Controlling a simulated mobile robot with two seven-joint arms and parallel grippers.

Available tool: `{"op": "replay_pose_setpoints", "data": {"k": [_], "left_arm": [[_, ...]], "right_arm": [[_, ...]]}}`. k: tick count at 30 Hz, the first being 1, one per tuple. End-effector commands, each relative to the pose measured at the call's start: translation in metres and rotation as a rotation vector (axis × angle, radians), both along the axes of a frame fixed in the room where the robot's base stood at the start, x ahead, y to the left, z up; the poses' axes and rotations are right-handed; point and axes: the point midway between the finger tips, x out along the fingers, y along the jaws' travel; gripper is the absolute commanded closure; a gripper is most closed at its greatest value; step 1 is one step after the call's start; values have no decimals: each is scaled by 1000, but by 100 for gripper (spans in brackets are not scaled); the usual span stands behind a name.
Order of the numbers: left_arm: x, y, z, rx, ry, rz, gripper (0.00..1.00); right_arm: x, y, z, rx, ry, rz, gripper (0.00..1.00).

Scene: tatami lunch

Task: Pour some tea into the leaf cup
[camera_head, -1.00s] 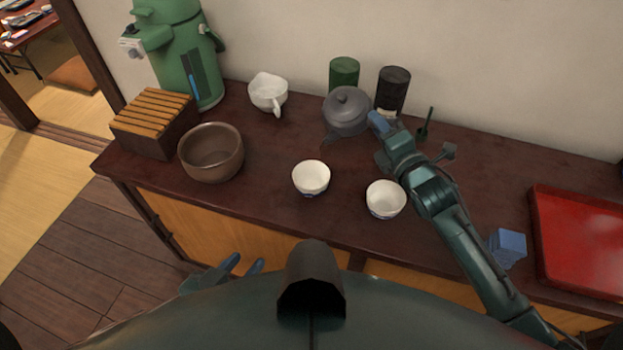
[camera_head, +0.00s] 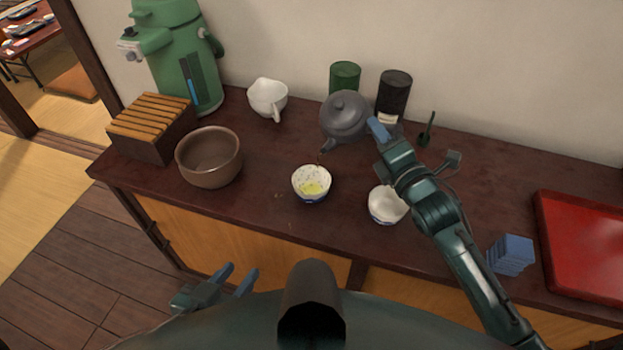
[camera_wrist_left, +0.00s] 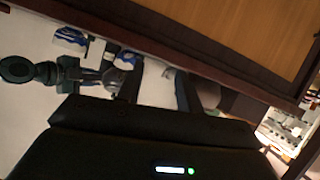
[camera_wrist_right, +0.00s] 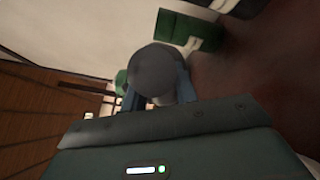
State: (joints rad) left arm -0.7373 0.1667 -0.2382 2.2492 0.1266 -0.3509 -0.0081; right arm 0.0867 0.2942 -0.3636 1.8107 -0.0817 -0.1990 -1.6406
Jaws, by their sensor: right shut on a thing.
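My right gripper (camera_head: 378,130) is shut on the grey teapot (camera_head: 343,117), at its right side; the teapot also fills the gap between the fingers in the right wrist view (camera_wrist_right: 155,70). The teapot tilts with its spout down toward the left white cup (camera_head: 311,184). That cup holds some yellow-green tea, with dark flecks inside. A second white cup (camera_head: 386,205) stands to the right, with no tea visible. I cannot tell the leaf pattern on either cup. My left gripper (camera_head: 240,280) is open and empty, low before the counter.
A brown bowl (camera_head: 209,158), slatted wooden box (camera_head: 153,127), green dispenser (camera_head: 180,60) and white pitcher (camera_head: 268,98) stand left. Green (camera_head: 344,76) and black (camera_head: 394,92) canisters stand behind the teapot. A blue stack (camera_head: 511,255) and red tray (camera_head: 590,245) are right.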

Motion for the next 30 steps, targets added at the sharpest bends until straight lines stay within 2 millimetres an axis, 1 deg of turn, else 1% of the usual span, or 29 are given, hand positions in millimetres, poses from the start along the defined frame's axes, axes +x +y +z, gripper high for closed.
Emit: {"op": "replay_pose_setpoints", "data": {"k": [5, 30], "left_arm": [[1, 1, 4, -1, -16, 3, 64], [-2, 5, 5, 4, -41, 9, 64]], "right_arm": [[-1, 0, 3, -3, -16, 1, 100], [-3, -2, 6, -27, -53, 1, 100]]}}
